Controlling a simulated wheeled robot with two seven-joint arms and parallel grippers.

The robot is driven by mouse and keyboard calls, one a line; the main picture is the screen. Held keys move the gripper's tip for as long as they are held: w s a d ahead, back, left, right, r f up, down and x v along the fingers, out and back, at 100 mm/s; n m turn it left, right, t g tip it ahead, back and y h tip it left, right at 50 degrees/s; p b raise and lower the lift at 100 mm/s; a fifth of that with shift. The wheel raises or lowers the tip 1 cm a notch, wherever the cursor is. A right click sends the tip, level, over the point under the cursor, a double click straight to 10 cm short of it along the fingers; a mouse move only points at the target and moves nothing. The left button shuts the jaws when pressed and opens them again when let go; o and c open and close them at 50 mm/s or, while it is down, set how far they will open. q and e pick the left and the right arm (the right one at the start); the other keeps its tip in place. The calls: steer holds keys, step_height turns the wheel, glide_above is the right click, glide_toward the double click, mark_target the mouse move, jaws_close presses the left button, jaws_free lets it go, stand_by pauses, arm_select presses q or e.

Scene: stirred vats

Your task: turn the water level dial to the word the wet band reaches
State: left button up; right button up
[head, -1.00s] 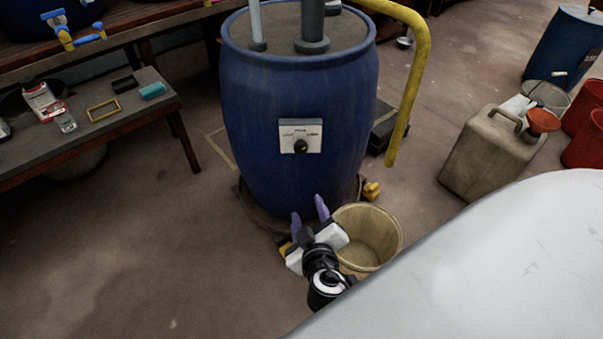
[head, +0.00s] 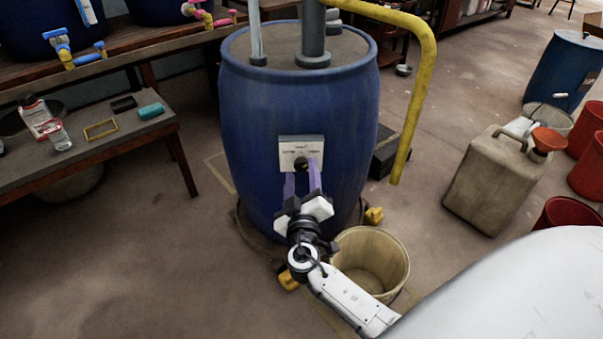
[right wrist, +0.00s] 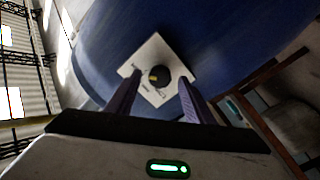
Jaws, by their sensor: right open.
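The water level dial is a black knob (head: 301,164) on a white plate (head: 290,148) on the front of a blue vat (head: 245,120). The words on the plate are too small to read. In the right wrist view the knob (right wrist: 159,77) and its plate (right wrist: 150,55) show between my two purple fingers. My right gripper (head: 301,180) is open, its fingertips just below and around the knob's sides; I cannot tell whether they touch it. No clear wet band shows on the vat. My left gripper is not in view.
A yellow pipe (head: 418,90) curves down on the vat's right. A beige bucket (head: 397,262) stands on the floor beside my right arm. A jerrycan (head: 487,185) and red buckets (head: 588,178) are at right. A low table (head: 160,126) is at left.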

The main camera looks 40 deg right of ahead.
steer(key=shift+w+d, duration=0.3)
steer(key=shift+w, duration=0.05)
steer(key=c, duration=1.1)
steer(key=shift+o, duration=0.2)
